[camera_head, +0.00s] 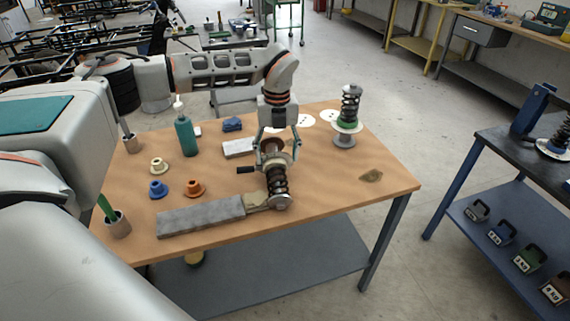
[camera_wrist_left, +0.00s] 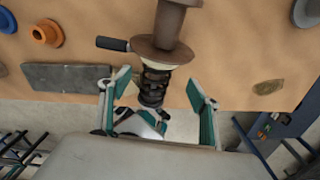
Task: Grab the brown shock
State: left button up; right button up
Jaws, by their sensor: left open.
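The brown shock (camera_head: 277,182) stands upright near the front edge of the wooden table, with a brown top, a dark coil spring and a pale metal base. My left gripper (camera_head: 278,150) is above it, pointing down, with its fingers on either side of the brown top. In the left wrist view the shock (camera_wrist_left: 153,86) appears between the two spread teal fingers of the gripper (camera_wrist_left: 161,95), with gaps showing on both sides. A black handle (camera_head: 245,170) sticks out left of the shock. My right gripper is not in view.
A second shock with a green ring (camera_head: 347,125) stands at the table's back right. A grey slab (camera_head: 200,216) lies left of the brown shock. A green bottle (camera_head: 186,135), blue bushing (camera_head: 158,189) and orange bushing (camera_head: 194,188) stand further left. The table's right front is mostly clear.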

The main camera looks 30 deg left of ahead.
aim_at(276, 167)
pick_arm(q)
jog(key=shift+f, duration=0.35)
jog(key=shift+s+f, duration=0.25)
jog(key=shift+f, duration=0.5)
jog(key=shift+s+f, duration=0.1)
jog(key=shift+f, duration=0.25)
notch_tip(276, 167, down, 4)
jog(key=shift+r, duration=0.2)
jog(key=shift+f, duration=0.6)
jog(key=c, duration=1.5)
grip_shut()
jog(key=shift+r, duration=0.1)
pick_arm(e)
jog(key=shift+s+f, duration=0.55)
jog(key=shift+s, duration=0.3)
